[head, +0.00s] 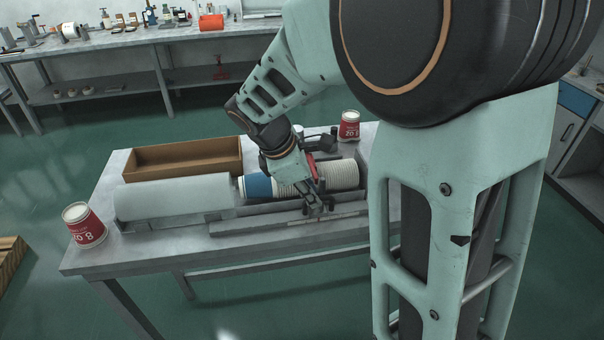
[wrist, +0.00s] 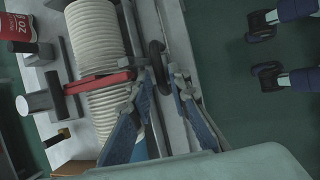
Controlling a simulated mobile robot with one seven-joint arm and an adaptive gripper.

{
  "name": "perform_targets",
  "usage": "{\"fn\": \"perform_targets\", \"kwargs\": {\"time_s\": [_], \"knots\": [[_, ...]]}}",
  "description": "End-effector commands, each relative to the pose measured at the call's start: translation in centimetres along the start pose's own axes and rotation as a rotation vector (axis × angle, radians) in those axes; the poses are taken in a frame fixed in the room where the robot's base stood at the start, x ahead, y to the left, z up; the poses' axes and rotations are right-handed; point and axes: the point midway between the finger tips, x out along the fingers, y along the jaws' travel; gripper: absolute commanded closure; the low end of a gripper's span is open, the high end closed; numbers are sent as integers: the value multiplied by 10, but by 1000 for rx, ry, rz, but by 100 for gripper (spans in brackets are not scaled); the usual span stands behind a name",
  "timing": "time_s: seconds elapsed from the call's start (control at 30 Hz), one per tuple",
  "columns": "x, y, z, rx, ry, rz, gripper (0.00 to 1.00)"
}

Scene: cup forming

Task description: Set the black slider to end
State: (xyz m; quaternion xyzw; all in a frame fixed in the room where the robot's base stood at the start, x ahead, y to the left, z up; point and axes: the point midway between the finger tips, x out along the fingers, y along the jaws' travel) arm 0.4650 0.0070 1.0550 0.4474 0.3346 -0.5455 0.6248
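In the wrist view the black slider (wrist: 156,50) is a dark rounded piece on the grey rail (wrist: 178,35) along the table's front edge. My gripper (wrist: 160,76) is open, with one fingertip on either side of the slider's near end. A gap shows between the fingers, and I cannot tell if either touches the slider. In the head view my gripper (head: 316,208) is low over the front rail (head: 270,222), to the right of the table's middle. There the slider is hidden or too small to make out.
Ribbed white stacked cups (head: 340,174) lie in the trough behind my gripper, with a red bar (wrist: 100,82) across them. A grey cylinder cover (head: 172,198) and brown box (head: 185,158) are to the left.

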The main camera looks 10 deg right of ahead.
Motion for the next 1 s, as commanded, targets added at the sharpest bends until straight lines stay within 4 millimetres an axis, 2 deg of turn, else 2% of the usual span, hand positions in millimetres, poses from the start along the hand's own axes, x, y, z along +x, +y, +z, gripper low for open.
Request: {"fn": "perform_targets", "kwargs": {"time_s": [0.33,0.5,0.87,1.0], "knots": [[5,0,0,0,0,0,83],[4,0,0,0,0,1,100],[4,0,0,0,0,1,100],[2,0,-6,-2,1,2,100]]}}
